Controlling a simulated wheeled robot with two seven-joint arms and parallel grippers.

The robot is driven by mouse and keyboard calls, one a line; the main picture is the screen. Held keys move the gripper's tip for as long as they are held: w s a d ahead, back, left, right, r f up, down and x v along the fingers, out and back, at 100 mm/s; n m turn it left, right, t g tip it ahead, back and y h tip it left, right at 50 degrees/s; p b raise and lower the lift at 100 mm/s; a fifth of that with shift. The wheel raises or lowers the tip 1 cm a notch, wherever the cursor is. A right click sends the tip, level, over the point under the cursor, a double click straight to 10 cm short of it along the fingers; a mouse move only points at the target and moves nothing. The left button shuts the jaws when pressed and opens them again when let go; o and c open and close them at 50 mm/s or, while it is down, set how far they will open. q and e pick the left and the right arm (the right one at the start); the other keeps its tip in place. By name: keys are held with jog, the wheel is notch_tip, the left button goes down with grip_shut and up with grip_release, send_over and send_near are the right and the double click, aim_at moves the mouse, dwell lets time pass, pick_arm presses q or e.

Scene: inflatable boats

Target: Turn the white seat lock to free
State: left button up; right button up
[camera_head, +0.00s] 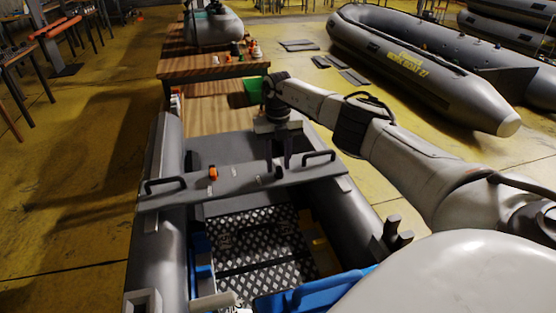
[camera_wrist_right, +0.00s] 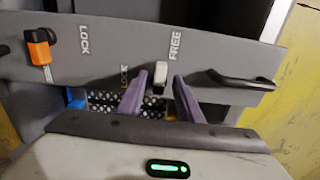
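The white seat lock (camera_wrist_right: 160,73) sits on the grey seat board (camera_wrist_right: 215,45), beside the word FREE, with a word LOCK to its left in the right wrist view. My right gripper (camera_wrist_right: 159,84) is open, with its two purple-grey fingers on either side of the lock. Gaps show between the fingers and the lock, though contact is hard to judge. In the head view my right gripper (camera_head: 281,162) points down at the seat board (camera_head: 240,178), and the white lock is not clearly visible there. My left gripper is not in view.
An orange lock (camera_wrist_right: 40,47) stands at the board's left, near another LOCK label. A black handle (camera_wrist_right: 241,80) is right of my fingers. The seat spans the grey boat's tubes (camera_head: 155,245) above a chequered floor. A wooden table (camera_head: 205,70) stands behind.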

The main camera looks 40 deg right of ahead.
aim_at(278, 165)
notch_tip(278, 165, up, 10)
jog(key=shift+r, duration=0.15)
dwell(0.5)
dwell(0.4)
